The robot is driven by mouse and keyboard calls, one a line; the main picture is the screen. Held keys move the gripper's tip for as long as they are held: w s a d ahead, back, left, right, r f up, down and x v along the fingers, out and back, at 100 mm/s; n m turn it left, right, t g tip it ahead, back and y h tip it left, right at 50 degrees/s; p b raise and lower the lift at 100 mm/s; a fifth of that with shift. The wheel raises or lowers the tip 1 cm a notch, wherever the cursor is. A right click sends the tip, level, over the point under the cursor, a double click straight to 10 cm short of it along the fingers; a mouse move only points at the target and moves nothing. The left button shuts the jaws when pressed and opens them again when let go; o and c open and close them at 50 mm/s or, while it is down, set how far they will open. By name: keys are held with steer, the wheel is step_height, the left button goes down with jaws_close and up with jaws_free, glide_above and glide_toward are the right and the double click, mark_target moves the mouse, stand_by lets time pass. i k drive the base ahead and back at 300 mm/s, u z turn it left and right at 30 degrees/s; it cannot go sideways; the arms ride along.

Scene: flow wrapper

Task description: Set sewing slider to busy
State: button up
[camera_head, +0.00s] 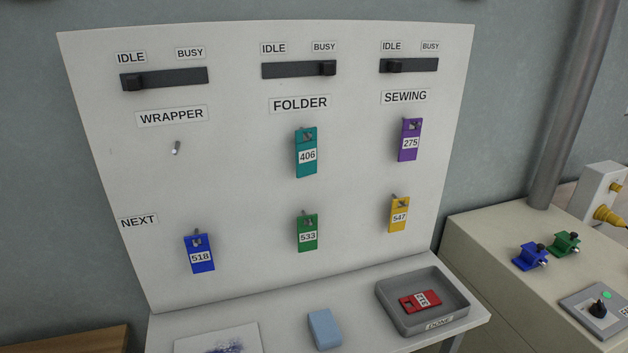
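The white board carries three dark sliders, each between an IDLE label on the left and a BUSY label on the right. The sewing slider (394,66) is at the right, above the SEWING label (405,97). Its knob is at the left, IDLE end of the track. The folder slider (327,68) has its knob at the right, BUSY end. The wrapper slider (133,83) has its knob at the left, IDLE end. My gripper is not in view.
Tags hang on the board (250,190), including a purple 275 tag (409,146) under SEWING. Below is a shelf with a grey tray (459,285) holding a red tag, and a blue block (324,328). A machine with a yellow part (609,215) stands right. The space before the sliders looks clear.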

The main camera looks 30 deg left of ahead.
mark_target(394, 65)
steer(key=k, duration=1.35)
steer(key=u, duration=0.2)
steer(key=i, duration=0.6)
steer(key=u, duration=0.3)
